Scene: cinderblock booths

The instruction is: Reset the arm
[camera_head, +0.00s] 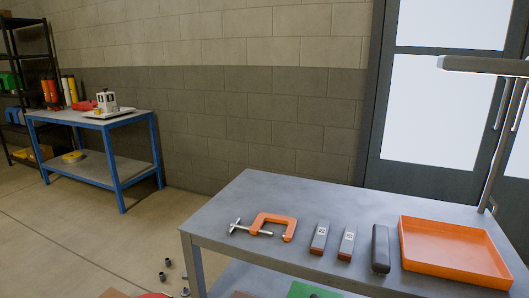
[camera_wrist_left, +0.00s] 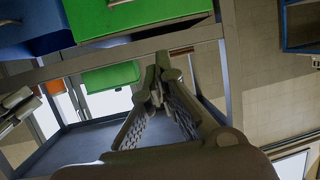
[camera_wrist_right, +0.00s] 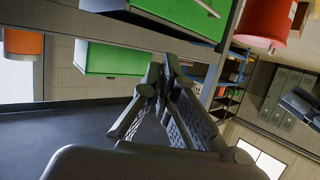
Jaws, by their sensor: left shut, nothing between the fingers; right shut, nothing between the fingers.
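Neither of my arms shows in the head view. In the left wrist view my left gripper (camera_wrist_left: 157,88) is shut with nothing between its fingertips. Green and blue bins and grey frame bars show beyond it. In the right wrist view my right gripper (camera_wrist_right: 158,80) is also shut and empty. A green bin (camera_wrist_right: 110,60) and a red container (camera_wrist_right: 265,22) appear beyond its fingers. Neither gripper visibly touches any of these things, though the exact gaps cannot be told.
A grey workbench (camera_head: 225,210) holds an orange clamp (camera_head: 272,222), two small blocks, a dark rounded block (camera_head: 380,248) and an orange tray (camera_head: 450,274). A lamp (camera_head: 485,66) stands at its right. A blue-framed table (camera_head: 115,165) is far left. Small parts lie on the open floor.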

